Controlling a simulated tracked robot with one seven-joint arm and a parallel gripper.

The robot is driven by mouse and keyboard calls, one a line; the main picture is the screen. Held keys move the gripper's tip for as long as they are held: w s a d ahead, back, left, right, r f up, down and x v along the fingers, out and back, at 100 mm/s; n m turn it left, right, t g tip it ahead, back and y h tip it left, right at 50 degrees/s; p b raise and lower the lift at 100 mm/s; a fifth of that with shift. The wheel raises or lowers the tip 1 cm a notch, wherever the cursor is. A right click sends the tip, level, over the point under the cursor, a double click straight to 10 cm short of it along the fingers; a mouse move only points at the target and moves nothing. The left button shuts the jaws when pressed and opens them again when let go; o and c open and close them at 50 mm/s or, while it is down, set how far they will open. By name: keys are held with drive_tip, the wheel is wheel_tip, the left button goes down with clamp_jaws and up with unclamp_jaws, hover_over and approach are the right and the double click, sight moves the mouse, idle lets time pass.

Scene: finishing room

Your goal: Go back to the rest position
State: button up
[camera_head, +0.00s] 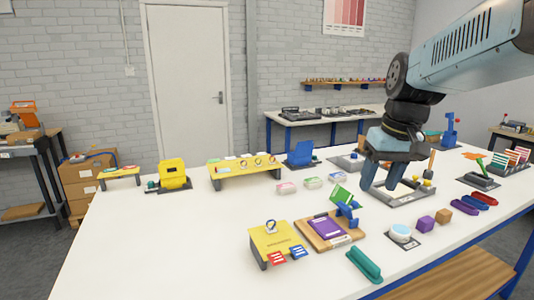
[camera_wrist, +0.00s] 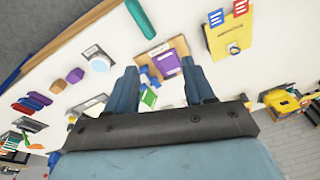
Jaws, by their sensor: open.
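My gripper (camera_head: 378,178) hangs over the right half of the white table (camera_head: 190,235), pointing down. In the wrist view its two blue-grey fingers (camera_wrist: 162,88) are spread wide apart, with nothing held between them. Past the fingers lie a wooden board with a purple sheet (camera_head: 326,228), a small blue piece (camera_head: 347,212) and a green piece (camera_head: 341,194). A grey tray (camera_head: 408,195) stands under and behind the gripper in the head view. From these views I cannot tell how high the fingertips are above it.
A yellow stand (camera_head: 272,242) is at the front middle, and a green bar (camera_head: 364,265) lies near the front edge. A purple block (camera_head: 426,223) and a round white-topped item (camera_head: 400,232) are at right. Yellow and blue fixtures line the back. The table's left front is clear.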

drive_tip(key=s+f+m+t+h, duration=0.1)
drive_tip(key=s+t, duration=0.2)
drive_tip(key=s, duration=0.5)
drive_tip(key=shift+s+t, duration=0.3)
drive_tip(key=shift+s, duration=0.05)
drive_tip(key=shift+f, duration=0.1)
idle(0.5)
